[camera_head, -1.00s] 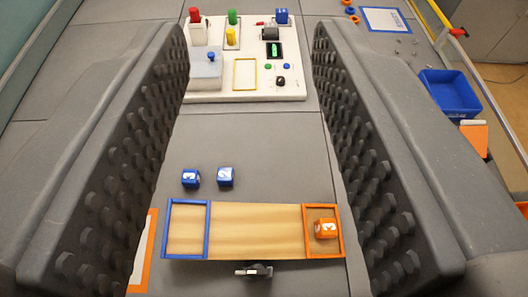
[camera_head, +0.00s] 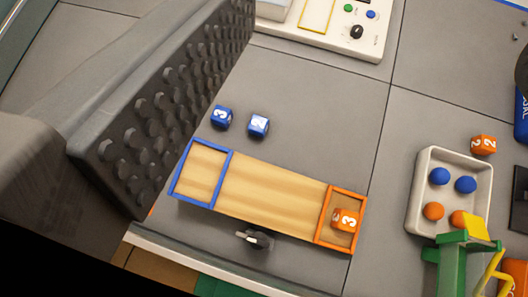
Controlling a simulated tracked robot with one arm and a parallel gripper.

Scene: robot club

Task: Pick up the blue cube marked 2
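The blue cube marked 2 (camera_head: 259,125) stands on the grey table, just right of the blue cube marked 3 (camera_head: 221,117), with a small gap between them. Both are behind a wooden board with a blue frame (camera_head: 176,188) at its left end and an orange frame at its right end. An orange cube marked 3 (camera_head: 345,219) sits in the orange frame. My gripper (camera_head: 375,100) is open and empty. Its left finger fills the upper left, and only a sliver of the right finger shows at the right edge. The cubes lie between the fingers in the picture, untouched.
A white panel with knobs (camera_head: 357,31) stands at the top. On the right are a white tray (camera_head: 424,165) with blue and orange balls, an orange cube marked 2 (camera_head: 483,144) and a green device (camera_head: 449,268). The table around the blue cubes is clear.

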